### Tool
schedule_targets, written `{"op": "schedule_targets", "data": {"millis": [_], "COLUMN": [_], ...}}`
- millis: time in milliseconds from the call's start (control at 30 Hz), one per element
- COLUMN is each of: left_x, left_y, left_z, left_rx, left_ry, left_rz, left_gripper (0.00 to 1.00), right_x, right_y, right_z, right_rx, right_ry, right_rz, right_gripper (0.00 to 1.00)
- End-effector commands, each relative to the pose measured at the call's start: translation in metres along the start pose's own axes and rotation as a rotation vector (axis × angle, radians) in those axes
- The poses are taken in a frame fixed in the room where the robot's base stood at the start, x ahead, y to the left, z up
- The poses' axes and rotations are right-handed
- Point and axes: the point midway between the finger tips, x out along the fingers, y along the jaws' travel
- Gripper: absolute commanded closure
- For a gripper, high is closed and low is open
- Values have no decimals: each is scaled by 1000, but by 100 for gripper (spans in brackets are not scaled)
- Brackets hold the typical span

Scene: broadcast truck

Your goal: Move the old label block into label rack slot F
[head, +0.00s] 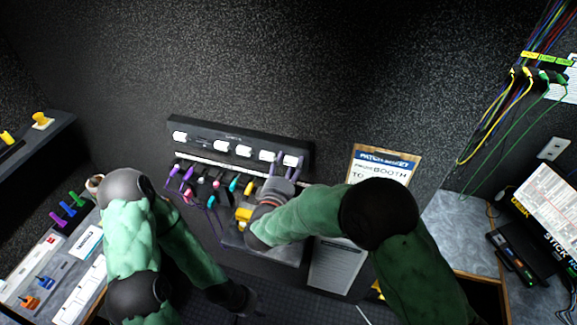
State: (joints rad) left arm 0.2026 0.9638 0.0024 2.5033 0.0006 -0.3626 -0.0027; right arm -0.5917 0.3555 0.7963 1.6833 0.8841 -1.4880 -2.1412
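A dark rack (205,128) on the back wall carries a row of white label blocks, with a gap between the leftmost block (180,136) and the others. My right gripper (288,160) is at the rack's right end, its two fingers apart and pointing up at the rack. A white block shows between or just behind the fingers; I cannot tell whether they touch it. Slot letters are too small to read, so I cannot tell which block is the old one or which slot is F. My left gripper (247,301) is low, dark and unclear, away from the rack.
Several coloured plugs (187,172) hang below the rack. A yellow item (243,214) is beside my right wrist. A clipboard (385,157) is on the wall to the right, partly behind my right arm. Cables hang at upper right. A grey side counter (38,268) holds coloured pegs.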

Motion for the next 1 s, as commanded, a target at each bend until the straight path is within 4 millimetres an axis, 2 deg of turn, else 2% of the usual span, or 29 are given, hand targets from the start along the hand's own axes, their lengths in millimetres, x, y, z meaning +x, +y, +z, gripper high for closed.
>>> {"op": "schedule_targets", "data": {"millis": [267,433,800,1000], "left_x": [0,0,0,0], "left_y": [0,0,0,0], "left_z": [0,0,0,0], "left_rx": [0,0,0,0], "left_ry": [0,0,0,0], "left_rz": [0,0,0,0], "left_gripper": [60,60,60,60], "right_x": [-1,-13,-83,-110], "right_y": [-1,-1,0,0], "right_z": [0,-2,-2,-1], "right_rx": [-1,0,-1,0], "right_ry": [1,4,6,3], "right_rz": [-1,-2,0,0], "right_gripper": [44,44,44,44]}}
